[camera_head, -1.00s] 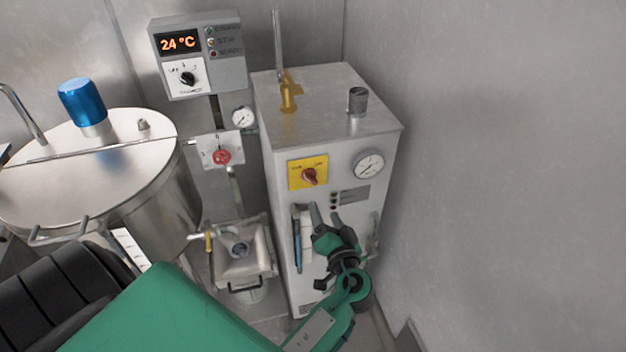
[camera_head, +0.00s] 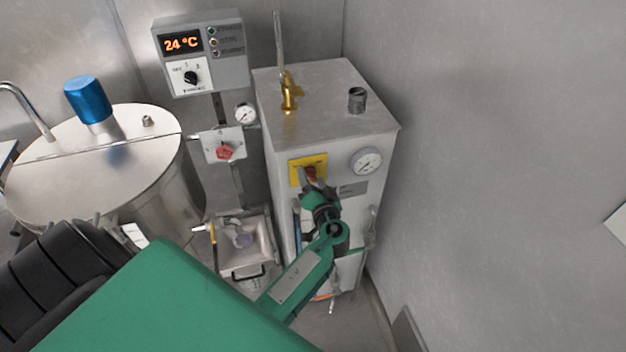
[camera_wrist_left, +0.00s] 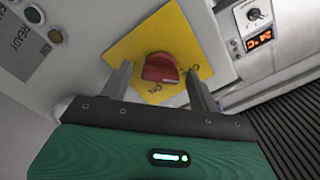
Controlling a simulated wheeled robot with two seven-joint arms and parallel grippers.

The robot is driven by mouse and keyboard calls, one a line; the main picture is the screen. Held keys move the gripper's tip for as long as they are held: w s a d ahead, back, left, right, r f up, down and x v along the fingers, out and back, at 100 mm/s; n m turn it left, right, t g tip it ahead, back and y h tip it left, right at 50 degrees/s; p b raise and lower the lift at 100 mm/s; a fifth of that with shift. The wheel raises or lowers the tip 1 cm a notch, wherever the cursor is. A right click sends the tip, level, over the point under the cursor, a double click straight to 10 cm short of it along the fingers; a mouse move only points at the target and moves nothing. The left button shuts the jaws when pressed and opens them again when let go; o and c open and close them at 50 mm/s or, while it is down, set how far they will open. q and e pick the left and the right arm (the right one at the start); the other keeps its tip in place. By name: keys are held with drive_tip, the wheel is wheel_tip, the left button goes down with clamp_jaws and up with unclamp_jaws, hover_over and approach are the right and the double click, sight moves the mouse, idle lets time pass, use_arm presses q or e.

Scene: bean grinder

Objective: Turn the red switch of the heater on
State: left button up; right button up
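The heater (camera_head: 325,95) is a tall light-grey metal box in the corner. Its red switch (camera_head: 311,172) sits on a yellow plate (camera_head: 296,172) on the upper front face. In the left wrist view the red switch (camera_wrist_left: 160,68) lies ahead of my left gripper, on the yellow plate (camera_wrist_left: 135,47). My left gripper (camera_head: 313,184) is right in front of the switch in the head view. In the left wrist view the two fingers of my left gripper (camera_wrist_left: 158,78) are apart, one on each side of the switch. I cannot tell whether they touch it. My right gripper is not seen.
A round gauge (camera_head: 366,161) is right of the switch. A control box (camera_head: 200,52) reading 24 °C hangs on the wall to the left. Below it are a small gauge and a red valve (camera_head: 225,151). A steel tank (camera_head: 100,165) stands at left. The right wall is bare.

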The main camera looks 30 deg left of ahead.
use_arm(q)
drive_tip(key=c, duration=0.9)
drive_tip(key=shift+c, duration=0.2)
